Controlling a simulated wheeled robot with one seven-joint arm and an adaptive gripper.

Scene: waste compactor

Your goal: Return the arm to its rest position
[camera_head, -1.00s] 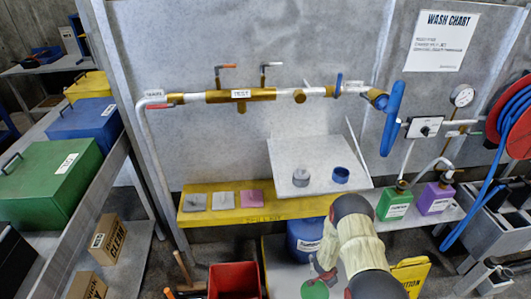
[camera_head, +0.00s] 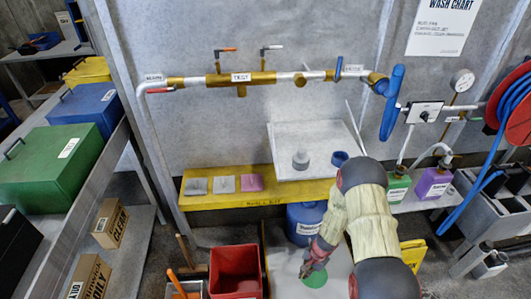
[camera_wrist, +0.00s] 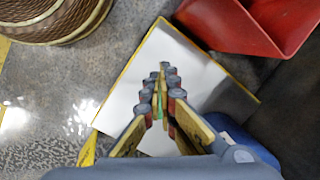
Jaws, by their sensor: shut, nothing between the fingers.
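My gripper (camera_head: 312,268) is low in the head view, above a pale panel with a green disc (camera_head: 314,280). My arm, with cream sleeve and dark joints, bends down from the right. In the wrist view, my gripper (camera_wrist: 166,72) has its finger pads together with nothing held between them. It points at a white, yellow-edged panel (camera_wrist: 190,62); the fingers cover part of it. A gap between the fingers and the panel cannot be measured.
A red bin (camera_head: 236,270) stands left of the gripper; it also shows in the wrist view (camera_wrist: 245,25). A blue drum (camera_head: 303,222) is just behind. A yellow shelf (camera_head: 290,193) and pipework are further back. A woven basket (camera_wrist: 50,18) is at the wrist view's upper left.

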